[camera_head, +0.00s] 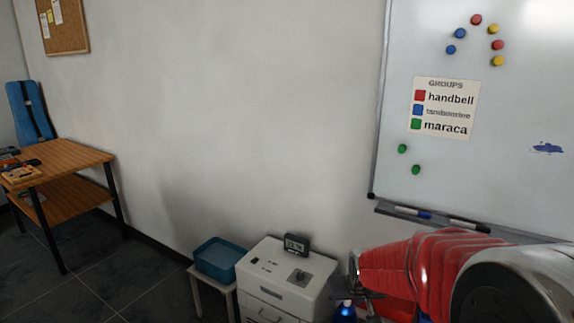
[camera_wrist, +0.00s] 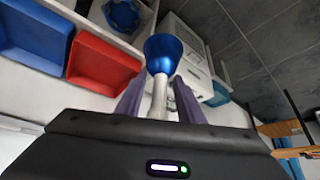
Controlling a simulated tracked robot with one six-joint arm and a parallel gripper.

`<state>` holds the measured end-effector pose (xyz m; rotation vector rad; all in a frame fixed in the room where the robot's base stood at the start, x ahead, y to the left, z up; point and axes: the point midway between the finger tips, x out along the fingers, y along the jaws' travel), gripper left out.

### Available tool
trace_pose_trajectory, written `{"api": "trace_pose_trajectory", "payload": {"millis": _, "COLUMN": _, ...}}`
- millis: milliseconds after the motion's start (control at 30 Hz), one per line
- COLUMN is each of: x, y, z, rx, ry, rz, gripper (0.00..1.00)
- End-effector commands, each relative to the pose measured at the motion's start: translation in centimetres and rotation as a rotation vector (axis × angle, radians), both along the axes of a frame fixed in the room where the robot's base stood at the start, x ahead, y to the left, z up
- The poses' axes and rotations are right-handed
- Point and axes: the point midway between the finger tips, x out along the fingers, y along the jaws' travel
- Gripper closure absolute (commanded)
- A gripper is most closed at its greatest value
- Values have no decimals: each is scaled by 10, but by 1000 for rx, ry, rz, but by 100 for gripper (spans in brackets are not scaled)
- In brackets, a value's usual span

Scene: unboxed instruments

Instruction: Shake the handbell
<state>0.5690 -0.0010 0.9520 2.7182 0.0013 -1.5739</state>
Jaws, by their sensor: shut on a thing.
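My gripper (camera_head: 362,292) is low in the head view, in front of the whiteboard, partly cut off by my red-sleeved arm. In the wrist view its two fingers (camera_wrist: 159,98) are shut on the pale handle of a handbell with a shiny blue cup (camera_wrist: 164,53). The handle runs between the fingers and the cup points away from my palm. In the head view the blue cup (camera_head: 346,312) shows just below the fingers at the bottom edge, so the bell hangs cup down. The handle is mostly hidden there.
A white cabinet (camera_head: 262,268) with a small dark clock (camera_head: 296,244) stands left of my gripper, beside a teal tray (camera_head: 217,258) on a stand. The wrist view shows a blue bin (camera_wrist: 35,35) and a red bin (camera_wrist: 100,65). A wooden table (camera_head: 60,157) is far left.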

Motion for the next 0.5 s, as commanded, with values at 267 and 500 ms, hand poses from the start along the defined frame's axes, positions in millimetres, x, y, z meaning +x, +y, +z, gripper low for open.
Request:
{"api": "trace_pose_trajectory", "payload": {"millis": 267, "x": -2, "y": 0, "z": -36, "rx": 0, "ry": 11, "rz": 0, "gripper": 90}}
{"api": "trace_pose_trajectory", "payload": {"millis": 500, "x": 2, "y": 0, "z": 5, "rx": 1, "ry": -12, "rz": -1, "gripper": 90}}
